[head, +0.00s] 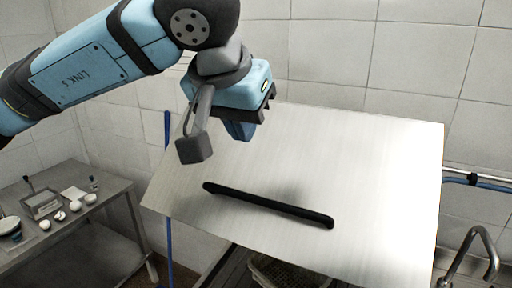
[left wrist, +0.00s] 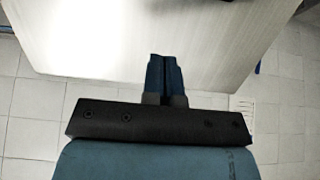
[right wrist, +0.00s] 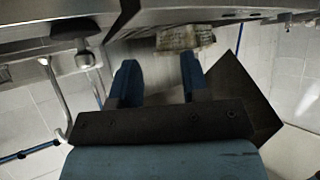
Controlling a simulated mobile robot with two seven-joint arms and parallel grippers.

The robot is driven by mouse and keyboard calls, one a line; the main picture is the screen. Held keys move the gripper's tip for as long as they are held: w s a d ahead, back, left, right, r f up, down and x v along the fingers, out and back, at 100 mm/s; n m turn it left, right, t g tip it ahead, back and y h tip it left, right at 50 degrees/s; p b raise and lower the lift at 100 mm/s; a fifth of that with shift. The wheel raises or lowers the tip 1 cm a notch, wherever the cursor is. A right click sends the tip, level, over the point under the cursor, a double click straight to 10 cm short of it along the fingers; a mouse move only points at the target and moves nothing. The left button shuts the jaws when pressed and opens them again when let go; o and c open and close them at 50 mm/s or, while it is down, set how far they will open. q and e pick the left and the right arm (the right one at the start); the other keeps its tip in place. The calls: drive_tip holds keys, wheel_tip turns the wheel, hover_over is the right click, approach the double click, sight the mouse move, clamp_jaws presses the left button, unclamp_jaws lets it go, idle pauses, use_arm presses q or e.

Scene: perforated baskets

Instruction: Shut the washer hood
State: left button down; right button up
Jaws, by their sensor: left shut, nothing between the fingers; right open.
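The washer hood (head: 370,170) is a brushed metal panel with a long black handle (head: 268,206) across its lower part. It stands raised and tilted in the head view. My left gripper (head: 240,132) is shut and empty, over the hood's upper left part, above the handle. In the left wrist view its blue fingers (left wrist: 165,75) are together in front of the hood panel (left wrist: 215,62); whether they touch it I cannot tell. My right gripper (right wrist: 158,78) is open and empty in the right wrist view, and does not show in the head view.
A perforated basket (head: 290,272) sits below the hood's lower edge. A metal faucet (head: 484,240) and a wall pipe (head: 490,184) are at the right. A metal side table (head: 105,205) at the left bears small dishes and a scale. Tiled wall stands behind.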

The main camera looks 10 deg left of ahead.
use_arm(q)
drive_tip(key=f, duration=0.2)
drive_tip(key=b, duration=0.2)
hover_over(254, 199)
drive_tip(key=w, duration=0.1)
drive_tip(key=f, duration=0.6)
drive_tip(key=shift+w+d+f, duration=0.1)
drive_tip(key=shift+d, duration=0.1)
drive_tip(key=shift+s+a+f, duration=0.1)
drive_tip(key=shift+s+f, duration=0.1)
drive_tip(key=shift+f, duration=0.4)
drive_tip(key=shift+s+f, duration=0.2)
drive_tip(key=shift+f, duration=0.35)
drive_tip(key=shift+s+a+f, duration=0.1)
drive_tip(key=shift+s+f, duration=0.1)
drive_tip(key=shift+f, duration=0.5)
use_arm(e)
drive_tip(key=shift+w+a+f, duration=0.1)
drive_tip(key=shift+a+f, duration=0.05)
drive_tip(key=shift+f, duration=0.5)
drive_tip(key=shift+a+f, duration=0.1)
drive_tip(key=shift+f, duration=0.5)
